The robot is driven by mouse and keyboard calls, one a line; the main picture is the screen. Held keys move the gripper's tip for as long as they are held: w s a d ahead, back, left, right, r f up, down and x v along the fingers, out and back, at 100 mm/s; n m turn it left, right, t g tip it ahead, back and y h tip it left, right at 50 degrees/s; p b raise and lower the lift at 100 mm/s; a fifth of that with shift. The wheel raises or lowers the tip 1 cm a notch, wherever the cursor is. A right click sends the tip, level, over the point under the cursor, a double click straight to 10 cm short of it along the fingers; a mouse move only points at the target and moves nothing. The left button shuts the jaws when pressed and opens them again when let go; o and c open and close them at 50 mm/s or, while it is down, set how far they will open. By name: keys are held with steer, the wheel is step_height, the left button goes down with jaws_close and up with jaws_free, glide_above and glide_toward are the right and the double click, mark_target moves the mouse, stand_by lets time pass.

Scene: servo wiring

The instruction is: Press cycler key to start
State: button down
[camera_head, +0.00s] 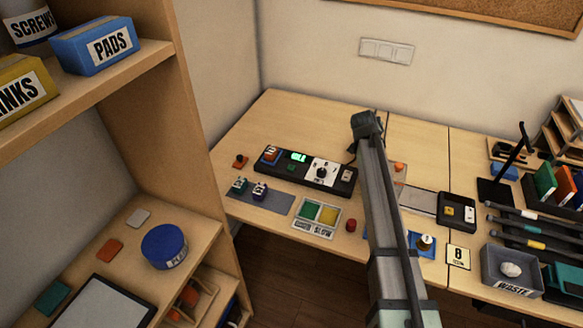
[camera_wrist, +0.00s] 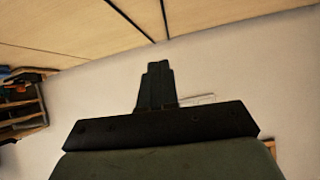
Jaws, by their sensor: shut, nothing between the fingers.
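The cycler is a long black box (camera_head: 345,187) on the table in the head view. It has a lit green display (camera_head: 298,156), a white dial panel (camera_head: 322,171), a small green key (camera_head: 291,168) and a blue-and-red servo-like part (camera_head: 271,154) at its left end. My arm reaches over the table to the right of the box. My gripper (camera_head: 351,152) is small and partly hidden there, apart from the green key. In the wrist view my gripper's dark fingers (camera_wrist: 157,72) are together and empty, with table and wall behind them. The cycler does not show in the wrist view.
In front of the cycler lie a grey mat (camera_head: 270,203) with two small servos, a green-and-yellow sorting tray (camera_head: 316,218) and a red knob (camera_head: 351,225). A shelf unit (camera_head: 190,110) stands left. A waste bin (camera_head: 512,272) and racks crowd the right.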

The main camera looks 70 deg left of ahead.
steer(key=s+a+h, duration=0.2)
steer(key=s, duration=0.6)
steer(key=s+a+h, duration=0.2)
steer(key=s, duration=0.5)
steer(key=r+t+h, duration=0.1)
steer(key=r+h, duration=0.1)
steer(key=h, duration=0.2)
glide_above(288, 167)
steer(key=shift+d, duration=0.15)
steer(key=shift+f+n, duration=0.2)
steer(key=shift+n, duration=0.1)
steer(key=shift+f, duration=4.25)
steer(key=shift+f, duration=0.15)
steer(key=shift+f, duration=0.3)
